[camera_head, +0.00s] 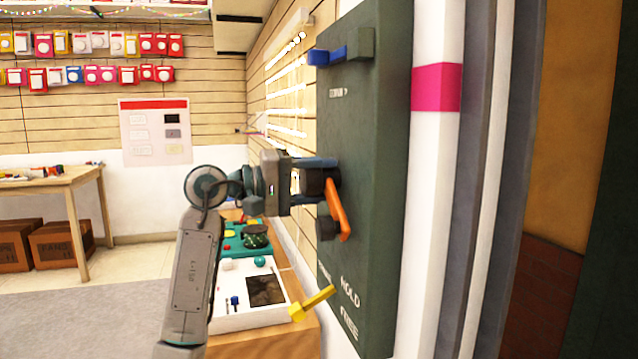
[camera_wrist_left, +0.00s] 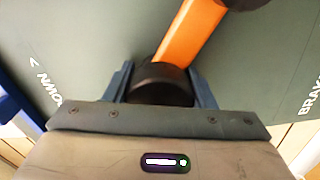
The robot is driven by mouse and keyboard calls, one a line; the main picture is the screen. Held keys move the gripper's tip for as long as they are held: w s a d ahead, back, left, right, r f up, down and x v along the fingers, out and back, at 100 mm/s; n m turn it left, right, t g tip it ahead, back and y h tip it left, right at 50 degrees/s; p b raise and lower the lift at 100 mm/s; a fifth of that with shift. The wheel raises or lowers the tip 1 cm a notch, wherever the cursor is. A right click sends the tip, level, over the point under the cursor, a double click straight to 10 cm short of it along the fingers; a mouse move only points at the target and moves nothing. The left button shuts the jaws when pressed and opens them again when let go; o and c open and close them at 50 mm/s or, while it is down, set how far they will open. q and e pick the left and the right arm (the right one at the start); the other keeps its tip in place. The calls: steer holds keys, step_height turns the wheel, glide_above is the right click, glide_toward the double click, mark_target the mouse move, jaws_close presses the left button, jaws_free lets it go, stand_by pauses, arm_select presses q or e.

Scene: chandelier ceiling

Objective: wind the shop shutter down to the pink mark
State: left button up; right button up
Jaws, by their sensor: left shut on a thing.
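A dark green winder box (camera_head: 375,130) stands upright at the right with an orange crank (camera_head: 337,208) on its face. My left gripper (camera_head: 322,180) is shut on the crank's black knob, at the crank's upper end. The wrist view shows this knob (camera_wrist_left: 160,82) between the two fingers, with the orange arm (camera_wrist_left: 190,30) running up and right to a dark hub (camera_wrist_left: 245,4). The pink mark (camera_head: 436,88) is a band on a white post beside the box. I cannot make out the shutter's edge. My right gripper is not in view.
A blue lever (camera_head: 330,56) sits at the box's top, near "DOWN". A yellow lever (camera_head: 312,303) sticks out low, near "HOLD" and "FREE". Below my arm, a counter holds a white tray (camera_head: 226,322) and a green tray (camera_head: 235,238). A wooden table (camera_head: 60,183) stands far left.

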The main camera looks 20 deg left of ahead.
arm_select(q)
steer(key=shift+f, duration=0.1)
steer(key=o, duration=1.4)
steer(key=shift+s+a, duration=0.35)
steer(key=shift+a, duration=0.15)
steer(key=shift+b+v, duration=0.3)
steer(key=shift+v, duration=4.55)
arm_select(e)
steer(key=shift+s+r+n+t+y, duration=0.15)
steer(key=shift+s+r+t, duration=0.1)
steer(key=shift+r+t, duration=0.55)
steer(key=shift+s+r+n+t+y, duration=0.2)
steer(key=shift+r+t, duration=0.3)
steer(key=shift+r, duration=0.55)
arm_select(q)
steer(key=shift+d, duration=0.1)
